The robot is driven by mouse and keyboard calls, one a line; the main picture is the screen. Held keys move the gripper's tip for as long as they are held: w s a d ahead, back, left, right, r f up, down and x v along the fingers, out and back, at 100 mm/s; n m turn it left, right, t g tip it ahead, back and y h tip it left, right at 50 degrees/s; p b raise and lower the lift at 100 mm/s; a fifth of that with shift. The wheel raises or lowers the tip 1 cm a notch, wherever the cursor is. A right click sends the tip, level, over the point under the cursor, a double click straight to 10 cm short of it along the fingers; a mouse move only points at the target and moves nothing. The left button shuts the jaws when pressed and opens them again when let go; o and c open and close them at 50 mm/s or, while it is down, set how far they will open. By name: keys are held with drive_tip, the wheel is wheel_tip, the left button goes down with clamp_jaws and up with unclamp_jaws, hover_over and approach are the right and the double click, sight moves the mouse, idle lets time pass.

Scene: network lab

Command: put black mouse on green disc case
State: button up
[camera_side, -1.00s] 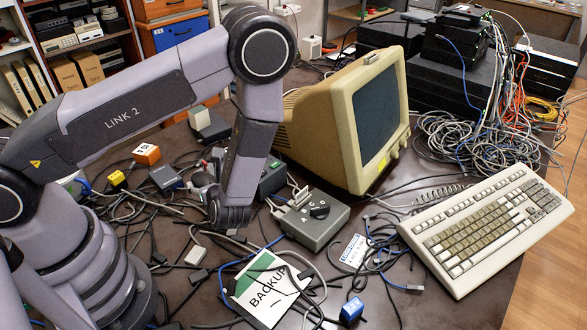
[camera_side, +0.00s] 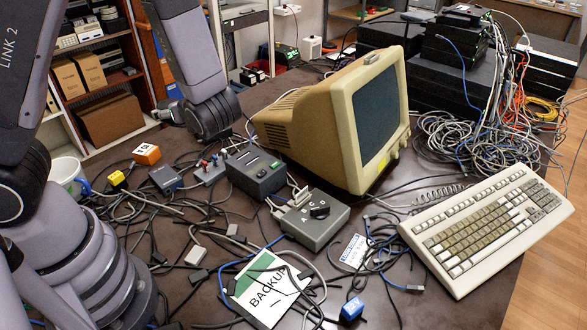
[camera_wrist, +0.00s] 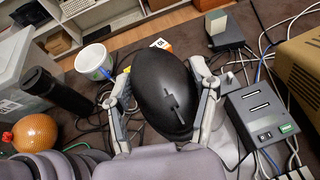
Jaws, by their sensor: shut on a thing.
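The black mouse (camera_wrist: 166,92) fills the middle of the wrist view, between the two fingers of my gripper (camera_wrist: 163,78). My gripper is shut on it, with a finger on either side. In the side view my wrist is over the back left of the table; the mouse and the fingers are mostly hidden behind it there. The green disc case (camera_side: 266,290), white and green with "BACKUP" on it, lies on the table at the front centre, well away from my gripper. Cables lie across its right edge. It does not show in the wrist view.
A grey switch box (camera_side: 311,218) and a dark port box (camera_side: 256,172) stand between my wrist and the case. The beige monitor (camera_side: 290,125) is behind them. A white mug (camera_wrist: 93,61) stands left of the mouse.

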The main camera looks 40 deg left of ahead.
drive_tip(key=s+d+f+n+g+h, duration=0.1)
drive_tip(key=s+f+n+g+h, duration=0.1)
drive_tip(key=s+n+g, duration=0.8)
drive_tip(key=s+d+n+g+h, duration=0.6)
drive_tip(key=d+n+h, duration=0.1)
drive_tip(key=d+h, duration=0.1)
wheel_tip(320, 180, up, 2)
drive_tip(key=n+t+h, duration=0.9)
drive_tip(key=n+h, duration=0.7)
drive_tip(key=n, duration=0.1)
hover_over(265, 287)
wheel_tip(265, 287, down, 26)
drive_tip(key=shift+f, duration=0.15)
drive_tip(key=shift+f, duration=0.1)
drive_tip(key=o, duration=1.2)
